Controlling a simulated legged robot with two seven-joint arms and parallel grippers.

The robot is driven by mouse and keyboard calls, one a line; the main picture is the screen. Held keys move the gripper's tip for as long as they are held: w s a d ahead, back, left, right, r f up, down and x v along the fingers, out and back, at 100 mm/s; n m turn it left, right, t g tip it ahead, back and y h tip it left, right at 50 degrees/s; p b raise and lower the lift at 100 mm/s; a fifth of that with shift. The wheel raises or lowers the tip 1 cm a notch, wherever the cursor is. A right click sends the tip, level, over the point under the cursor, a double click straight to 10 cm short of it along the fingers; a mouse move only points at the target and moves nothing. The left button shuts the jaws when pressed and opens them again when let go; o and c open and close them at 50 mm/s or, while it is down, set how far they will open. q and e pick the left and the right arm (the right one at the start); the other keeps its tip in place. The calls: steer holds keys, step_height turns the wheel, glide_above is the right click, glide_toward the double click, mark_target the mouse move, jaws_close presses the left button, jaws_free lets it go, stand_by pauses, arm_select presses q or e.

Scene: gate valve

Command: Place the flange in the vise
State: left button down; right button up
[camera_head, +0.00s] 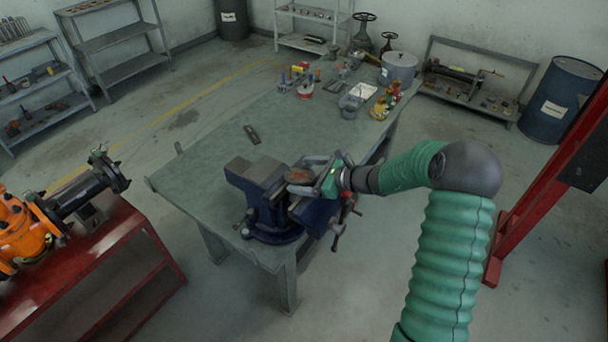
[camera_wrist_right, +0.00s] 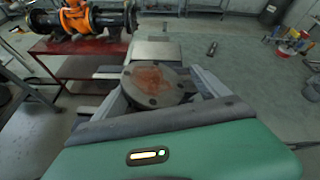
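The flange (camera_wrist_right: 158,83) is a round grey disc with a rusty centre and bolt holes. In the head view the flange (camera_head: 299,175) lies over the blue vise (camera_head: 262,196), beside its grey jaw block. The vise's jaw block (camera_wrist_right: 152,50) shows just beyond the flange in the wrist view. My right gripper (camera_head: 308,180) has its fingers on opposite sides of the flange and appears shut on it, holding it roughly flat. The exact gap between flange and vise jaws is hidden. My left gripper is in neither view.
The vise sits at the near corner of a grey-green workbench (camera_head: 210,150). A small dark tool (camera_head: 252,134) lies on it, with containers and parts at its far end. A red table (camera_head: 105,240) with an orange valve (camera_head: 20,232) stands left; a red post (camera_head: 550,180) stands right.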

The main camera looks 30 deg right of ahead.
steer(key=shift+d+f, duration=0.2)
steer(key=shift+d, duration=0.45)
steer(key=shift+s+a+r, duration=0.1)
steer(key=shift+a+r, duration=0.05)
steer(key=shift+a, duration=0.35)
steer(key=shift+a+r, duration=0.15)
steer(key=shift+a, duration=0.3)
steer(key=shift+d, duration=0.25)
steer(key=v, duration=0.2)
steer(key=d+v, duration=0.1)
steer(key=v, duration=0.2)
steer(key=shift+f+b, duration=0.25)
steer(key=shift+b, duration=0.05)
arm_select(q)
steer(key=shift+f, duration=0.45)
arm_select(e)
steer(key=a+v, duration=0.1)
steer(key=v, duration=0.5)
steer(key=shift+s+r, duration=0.35)
steer(key=shift+r, duration=0.05)
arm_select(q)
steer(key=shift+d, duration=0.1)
arm_select(e)
steer(key=shift+d, duration=0.15)
